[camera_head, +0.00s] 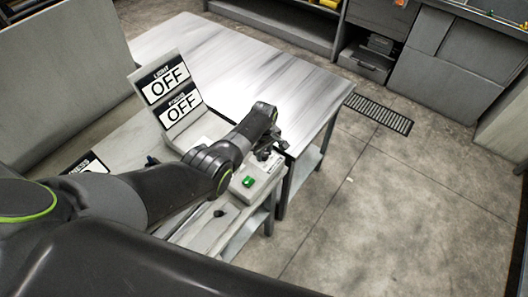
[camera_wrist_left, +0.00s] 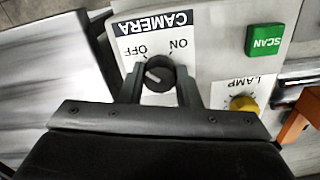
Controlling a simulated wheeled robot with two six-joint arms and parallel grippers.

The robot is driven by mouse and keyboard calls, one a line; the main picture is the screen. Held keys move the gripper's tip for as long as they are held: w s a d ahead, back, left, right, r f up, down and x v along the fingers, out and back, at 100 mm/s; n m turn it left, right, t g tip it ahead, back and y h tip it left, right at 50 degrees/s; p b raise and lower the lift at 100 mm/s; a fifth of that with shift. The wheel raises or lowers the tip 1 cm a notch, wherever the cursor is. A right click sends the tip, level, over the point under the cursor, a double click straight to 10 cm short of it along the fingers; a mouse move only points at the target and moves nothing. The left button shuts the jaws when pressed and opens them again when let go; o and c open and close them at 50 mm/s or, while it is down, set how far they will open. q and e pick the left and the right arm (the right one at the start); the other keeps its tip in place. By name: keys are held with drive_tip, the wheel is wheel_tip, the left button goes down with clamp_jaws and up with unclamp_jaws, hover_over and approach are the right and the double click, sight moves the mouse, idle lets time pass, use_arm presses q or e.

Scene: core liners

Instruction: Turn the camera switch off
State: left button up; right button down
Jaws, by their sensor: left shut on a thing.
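The camera switch (camera_wrist_left: 158,74) is a round dark knob with a white mark, on a pale panel under an upside-down CAMERA label (camera_wrist_left: 155,23). The white mark slants, its upper-left end toward the OFF side; ON is printed to the right. My left gripper (camera_wrist_left: 159,71) is shut on the knob, one finger on each side. In the head view my left gripper (camera_head: 270,150) reaches down over the control box (camera_head: 262,172), and it hides the switch there. My right gripper is not in view.
A green SCAN button (camera_wrist_left: 265,41) and a yellow LAMP knob (camera_wrist_left: 243,104) sit right of the switch in the wrist view. Behind the arm, a sign board (camera_head: 148,74) shows two OFF signs. A grey table (camera_head: 270,75) stands behind; open floor (camera_head: 400,205) lies right.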

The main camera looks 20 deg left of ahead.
sight(264, 153)
use_arm(q)
drive_tip(key=o, duration=1)
drive_tip(key=shift+r, duration=0.45)
wheel_tip(264, 153, up, 17)
drive_tip(key=shift+f+b, duration=0.2)
drive_tip(key=shift+b, duration=0.4)
